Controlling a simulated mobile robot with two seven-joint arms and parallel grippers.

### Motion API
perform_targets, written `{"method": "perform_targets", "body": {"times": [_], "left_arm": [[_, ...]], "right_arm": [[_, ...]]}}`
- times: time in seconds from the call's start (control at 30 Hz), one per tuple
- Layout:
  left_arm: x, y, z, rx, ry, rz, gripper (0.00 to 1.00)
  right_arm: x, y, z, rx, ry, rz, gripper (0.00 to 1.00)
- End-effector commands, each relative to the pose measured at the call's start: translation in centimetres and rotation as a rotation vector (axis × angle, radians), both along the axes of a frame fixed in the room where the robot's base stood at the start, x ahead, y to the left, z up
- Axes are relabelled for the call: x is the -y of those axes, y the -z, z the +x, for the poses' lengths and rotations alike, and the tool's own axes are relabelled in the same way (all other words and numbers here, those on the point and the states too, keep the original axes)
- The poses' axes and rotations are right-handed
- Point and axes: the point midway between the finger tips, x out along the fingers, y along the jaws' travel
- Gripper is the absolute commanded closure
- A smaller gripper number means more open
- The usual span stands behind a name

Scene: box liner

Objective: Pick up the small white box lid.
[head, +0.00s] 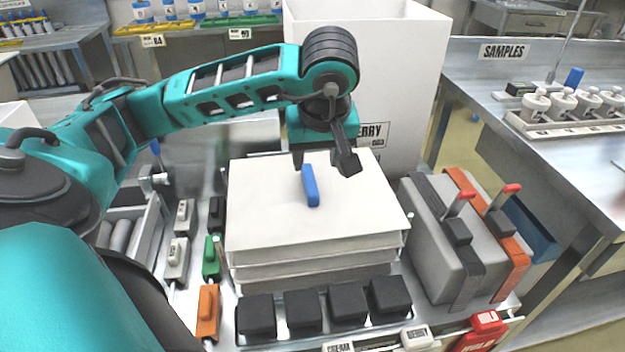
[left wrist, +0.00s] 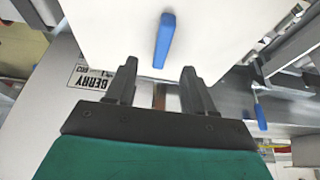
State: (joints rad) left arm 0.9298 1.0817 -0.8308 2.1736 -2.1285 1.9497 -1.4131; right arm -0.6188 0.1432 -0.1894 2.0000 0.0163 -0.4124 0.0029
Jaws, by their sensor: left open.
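The small white box lid (head: 265,210) lies flat on top of a stack of white panels, with a blue upright handle (head: 310,186) near its middle. In the left wrist view the lid (left wrist: 110,30) fills the upper middle, and the handle (left wrist: 164,41) stands just beyond the fingertips. My left gripper (head: 322,162) is open and empty above the far part of the lid, close to the handle but not around it. The left wrist view also shows its two spread fingers (left wrist: 159,72). My right gripper is not in view.
A tall white box (head: 400,60) with a label stands behind the stack. Grey strapped cases (head: 440,235) with red-tipped levers stand to the right. Several black blocks (head: 305,311) line the front. Green (head: 211,258) and orange (head: 207,312) blocks sit to the left.

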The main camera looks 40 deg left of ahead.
Motion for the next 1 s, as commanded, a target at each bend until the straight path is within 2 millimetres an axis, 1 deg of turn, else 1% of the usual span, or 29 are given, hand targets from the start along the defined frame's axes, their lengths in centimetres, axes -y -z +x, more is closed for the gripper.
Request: {"method": "perform_targets", "body": {"times": [0.03,0.1,0.37,0.53,0.63,0.77,1.0], "left_arm": [[-0.4,1.0,0.1,-0.004,-0.002,0.002,0.47],[-0.6,1.9,0.4,-0.002,-0.002,0.000,0.47],[-1.5,3.6,0.9,0.000,-0.001,0.000,0.47],[-2.9,5.9,1.4,-0.002,-0.003,0.000,0.47],[-3.1,7.0,1.7,-0.001,-0.001,-0.002,0.47],[-3.3,7.5,1.9,0.002,0.000,-0.001,0.47],[-3.3,7.5,1.9,0.002,0.000,-0.002,0.47]], "right_arm": [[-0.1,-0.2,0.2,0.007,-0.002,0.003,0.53],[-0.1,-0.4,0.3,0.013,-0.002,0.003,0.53],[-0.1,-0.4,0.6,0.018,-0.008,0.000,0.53],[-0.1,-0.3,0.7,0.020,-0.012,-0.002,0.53],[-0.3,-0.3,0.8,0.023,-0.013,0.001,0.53],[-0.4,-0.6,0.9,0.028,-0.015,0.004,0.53],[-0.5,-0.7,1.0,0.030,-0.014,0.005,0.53]]}}
